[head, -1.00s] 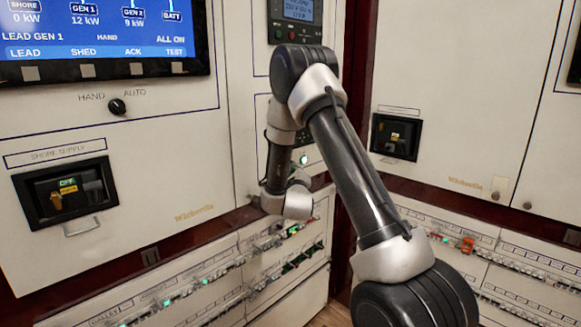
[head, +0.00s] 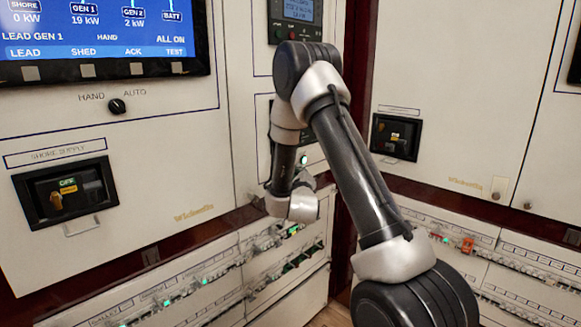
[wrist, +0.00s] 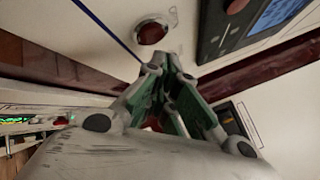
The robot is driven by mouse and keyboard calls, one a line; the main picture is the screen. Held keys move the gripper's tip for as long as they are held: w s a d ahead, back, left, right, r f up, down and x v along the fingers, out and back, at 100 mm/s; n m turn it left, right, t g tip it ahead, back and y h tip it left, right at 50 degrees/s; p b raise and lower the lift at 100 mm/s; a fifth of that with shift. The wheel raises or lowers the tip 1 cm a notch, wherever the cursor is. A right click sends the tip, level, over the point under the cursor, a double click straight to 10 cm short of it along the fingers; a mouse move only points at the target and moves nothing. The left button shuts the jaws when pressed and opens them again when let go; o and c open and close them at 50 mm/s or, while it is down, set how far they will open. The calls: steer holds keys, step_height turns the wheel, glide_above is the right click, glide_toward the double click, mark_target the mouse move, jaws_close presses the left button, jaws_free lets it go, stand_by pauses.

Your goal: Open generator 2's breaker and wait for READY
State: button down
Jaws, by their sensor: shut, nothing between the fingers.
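The screen (head: 95,35) at upper left in the head view reads GEN 1 19 kW, GEN 2 2 kW and SHORE 0 kW. My gripper (wrist: 168,65) is shut and empty in the wrist view, its fingers pointing toward a pale panel. A round red button or lamp (wrist: 152,32) in a metal ring is just beyond the fingertips; contact cannot be told. In the head view my arm hides the gripper and much of the narrow corner panel. No breaker marked generator 2 can be read, and no READY is legible.
A controller (head: 298,14) with a small display is above my arm; its text is unreadable. The shore supply breaker (head: 65,193) is at left, below a HAND/AUTO knob (head: 117,106). Another breaker window (head: 397,137) is at right. Rows of small breakers (head: 200,285) run below.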

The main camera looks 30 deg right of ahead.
steer(key=s, duration=0.1)
steer(key=s+d, duration=0.1)
steer(key=s, duration=0.2)
steer(key=shift+s+d, duration=0.2)
steer(key=shift+d, duration=0.1)
stand_by(0.6)
